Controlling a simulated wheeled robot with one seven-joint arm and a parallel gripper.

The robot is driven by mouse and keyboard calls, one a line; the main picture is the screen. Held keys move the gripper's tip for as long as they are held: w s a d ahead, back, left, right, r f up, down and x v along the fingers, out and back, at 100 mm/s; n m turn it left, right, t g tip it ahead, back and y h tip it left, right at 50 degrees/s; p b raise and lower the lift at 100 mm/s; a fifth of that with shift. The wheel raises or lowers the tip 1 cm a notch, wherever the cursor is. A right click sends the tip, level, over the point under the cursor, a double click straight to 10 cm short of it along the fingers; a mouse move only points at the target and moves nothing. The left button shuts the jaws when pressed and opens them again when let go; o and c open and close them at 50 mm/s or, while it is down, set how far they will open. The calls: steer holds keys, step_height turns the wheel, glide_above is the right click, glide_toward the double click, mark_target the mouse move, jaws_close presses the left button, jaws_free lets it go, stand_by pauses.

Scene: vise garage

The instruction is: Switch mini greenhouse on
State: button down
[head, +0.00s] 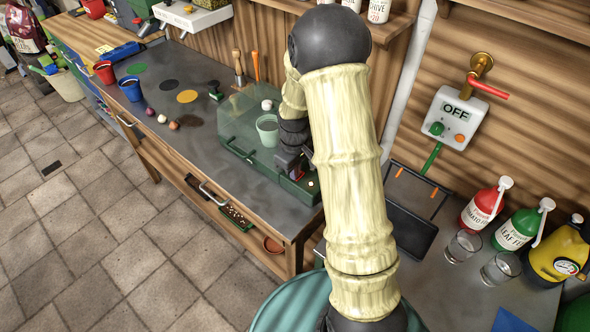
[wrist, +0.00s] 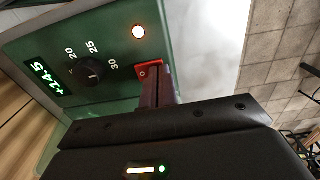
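The mini greenhouse (head: 240,120) is a green box with a clear lid on the grey workbench, with a pale cup inside. Its green control panel (wrist: 110,80) fills the upper left of the wrist view. The panel has a display (wrist: 44,84) reading +14.5, a black knob (wrist: 91,72) marked 20, 25, 30, and a glowing lamp (wrist: 138,32). A red rocker switch (wrist: 147,71) sits below the lamp. My gripper (wrist: 157,80) looks shut and empty, with its fingertips at the switch, partly hiding it. In the head view my gripper (head: 290,165) is at the greenhouse's right end.
Red cup (head: 104,72), blue cup (head: 131,90) and small round items stand on the bench to the left. At right are a wall box (head: 455,115) reading OFF, a black tray (head: 410,225), pump bottles (head: 482,207) and glasses (head: 463,247). An open drawer (head: 215,200) juts below the greenhouse.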

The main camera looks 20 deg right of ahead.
steer(key=shift+d+f, duration=0.35)
steer(key=shift+d, duration=0.15)
steer(key=shift+w+r+p, duration=0.15)
steer(key=shift+r+p, duration=0.35)
steer(key=shift+p, duration=0.15)
step_height(320, 180, up, 14)
steer(key=a+p, duration=0.1)
steer(key=shift+s+a+f, duration=0.15)
steer(key=shift+s+a, duration=0.25)
steer(key=s+a+m+t, duration=0.2)
steer(key=s+m, duration=0.4)
steer(key=s, duration=0.8)
steer(key=shift+s+a, duration=0.35)
steer(key=shift+a, duration=0.15)
